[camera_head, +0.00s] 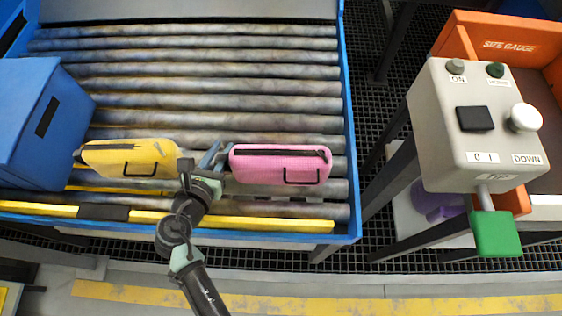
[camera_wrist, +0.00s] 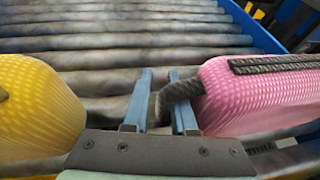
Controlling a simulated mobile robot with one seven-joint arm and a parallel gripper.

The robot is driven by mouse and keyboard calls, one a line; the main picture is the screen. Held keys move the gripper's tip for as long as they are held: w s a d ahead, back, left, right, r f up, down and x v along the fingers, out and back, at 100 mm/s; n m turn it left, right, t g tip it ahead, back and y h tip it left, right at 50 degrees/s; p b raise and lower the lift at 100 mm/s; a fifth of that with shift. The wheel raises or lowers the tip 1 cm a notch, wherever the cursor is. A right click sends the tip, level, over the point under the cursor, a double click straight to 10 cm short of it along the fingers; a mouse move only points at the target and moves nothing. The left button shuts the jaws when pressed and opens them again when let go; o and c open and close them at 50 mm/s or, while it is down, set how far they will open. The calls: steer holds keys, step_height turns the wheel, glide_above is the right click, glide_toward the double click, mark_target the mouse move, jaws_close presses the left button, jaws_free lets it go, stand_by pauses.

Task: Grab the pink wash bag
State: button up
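The pink wash bag (camera_head: 275,164) lies on the conveyor rollers in the head view, just right of my gripper (camera_head: 212,157). It has a dark zip on top and a dark handle on its front. In the wrist view the pink wash bag (camera_wrist: 255,99) fills the right side. My gripper (camera_wrist: 160,101) shows two slim blue-grey fingers with a gap between them. A dark strap at the bag's left end crosses the right finger and hangs into the gap. The fingers do not appear closed on it. The bag's body is outside the fingers, beside the right one.
A yellow bag (camera_head: 132,158) lies left of my gripper, close by. A blue box (camera_head: 38,122) stands at the conveyor's left. The conveyor has a blue side rail (camera_head: 350,120) and a yellow front bar (camera_head: 270,223). A grey control box (camera_head: 475,125) stands at right. The rollers behind are clear.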

jaws_close()
steer(key=shift+r, duration=0.1)
stand_by(1.1)
